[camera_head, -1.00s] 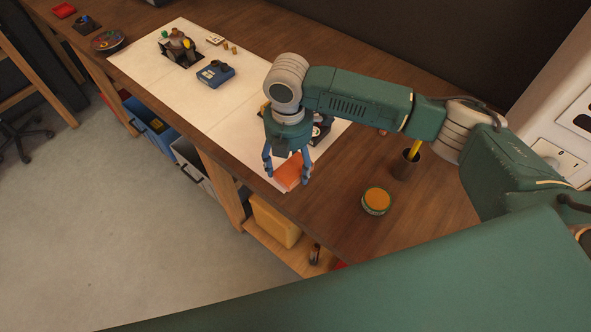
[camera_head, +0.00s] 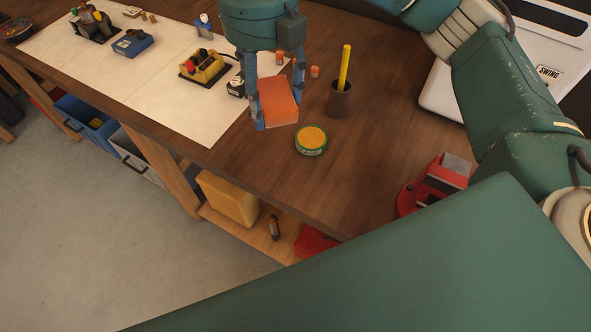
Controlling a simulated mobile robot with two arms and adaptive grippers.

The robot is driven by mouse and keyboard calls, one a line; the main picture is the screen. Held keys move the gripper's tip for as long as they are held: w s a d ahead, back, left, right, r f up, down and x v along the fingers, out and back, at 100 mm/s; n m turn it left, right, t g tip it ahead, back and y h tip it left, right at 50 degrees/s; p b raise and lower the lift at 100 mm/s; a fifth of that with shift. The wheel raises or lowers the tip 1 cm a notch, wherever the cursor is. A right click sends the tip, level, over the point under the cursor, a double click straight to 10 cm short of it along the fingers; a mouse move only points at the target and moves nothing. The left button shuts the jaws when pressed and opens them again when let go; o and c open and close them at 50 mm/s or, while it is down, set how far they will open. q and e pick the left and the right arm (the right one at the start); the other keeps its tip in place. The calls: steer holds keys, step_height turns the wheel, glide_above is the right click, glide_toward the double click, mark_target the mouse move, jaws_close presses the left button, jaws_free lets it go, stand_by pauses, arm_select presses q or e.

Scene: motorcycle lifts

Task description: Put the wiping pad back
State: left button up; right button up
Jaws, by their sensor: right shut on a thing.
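The wiping pad (camera_head: 277,97) is an orange-red block. It is held between the blue fingers of my right gripper (camera_head: 279,108), which is shut on it. The pad appears just above the wooden bench (camera_head: 232,176), off the right end of the white mat. I cannot tell whether its underside touches the bench. A round tin (camera_head: 311,140) with an orange top and green rim stands close to the right of the pad. My left gripper is not in view.
A dark cup (camera_head: 340,100) with a yellow stick stands right of the gripper. A red vise-like tool (camera_head: 435,185) sits at the right. The white mat (camera_head: 190,110) carries several devices. Bare wood lies in front of the tin.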

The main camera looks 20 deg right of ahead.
glide_toward(275, 169)
steer(key=shift+d+f+p, duration=0.1)
steer(key=shift+f+p, duration=0.5)
steer(key=shift+f, duration=0.65)
step_height(275, 169, down, 4)
steer(key=shift+p, duration=0.35)
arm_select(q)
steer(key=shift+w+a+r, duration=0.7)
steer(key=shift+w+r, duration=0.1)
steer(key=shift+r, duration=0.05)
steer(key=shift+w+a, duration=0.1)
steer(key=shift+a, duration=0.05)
arm_select(e)
steer(key=o, duration=1)
steer(key=shift+f, duration=0.1)
steer(key=shift+o, duration=0.2)
